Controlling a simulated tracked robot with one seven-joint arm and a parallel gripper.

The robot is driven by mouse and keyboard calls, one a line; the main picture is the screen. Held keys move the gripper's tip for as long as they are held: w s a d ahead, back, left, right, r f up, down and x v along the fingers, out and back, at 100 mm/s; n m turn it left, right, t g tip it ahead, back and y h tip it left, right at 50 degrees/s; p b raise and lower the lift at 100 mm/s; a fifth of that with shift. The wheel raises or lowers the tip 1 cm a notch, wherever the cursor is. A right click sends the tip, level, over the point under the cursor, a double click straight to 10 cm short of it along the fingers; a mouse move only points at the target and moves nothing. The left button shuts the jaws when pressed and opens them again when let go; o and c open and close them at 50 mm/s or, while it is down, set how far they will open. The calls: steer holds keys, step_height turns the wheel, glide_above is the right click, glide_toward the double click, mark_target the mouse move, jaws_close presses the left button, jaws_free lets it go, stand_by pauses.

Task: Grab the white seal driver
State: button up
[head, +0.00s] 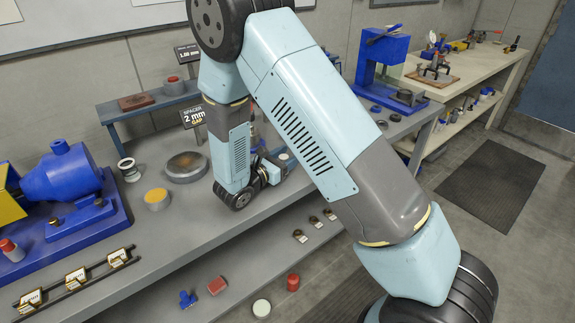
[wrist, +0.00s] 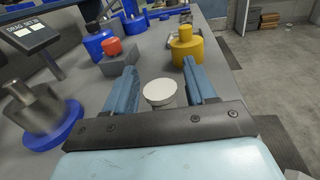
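A short white cylinder, which looks like the white seal driver (wrist: 160,92), stands upright on the grey bench in the wrist view. It is between the two blue fingers of my gripper (wrist: 161,88). The fingers are open, with a visible gap on the right side of the cylinder; whether the left finger touches it I cannot tell. Its lower part is hidden by the gripper's dark palm. In the head view my gripper (head: 272,172) is low over the bench, partly hidden by my arm, and a pale round top (head: 283,157) shows by it.
In the wrist view, a grey cylinder on a blue base (wrist: 40,112) stands left, a red-topped part on a grey block (wrist: 119,62) ahead, and a yellow cylinder (wrist: 187,46) ahead right. In the head view, a round brown-topped pan (head: 186,168) lies left of my gripper.

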steer(key=c, duration=0.9)
steer(key=shift+r, duration=0.15)
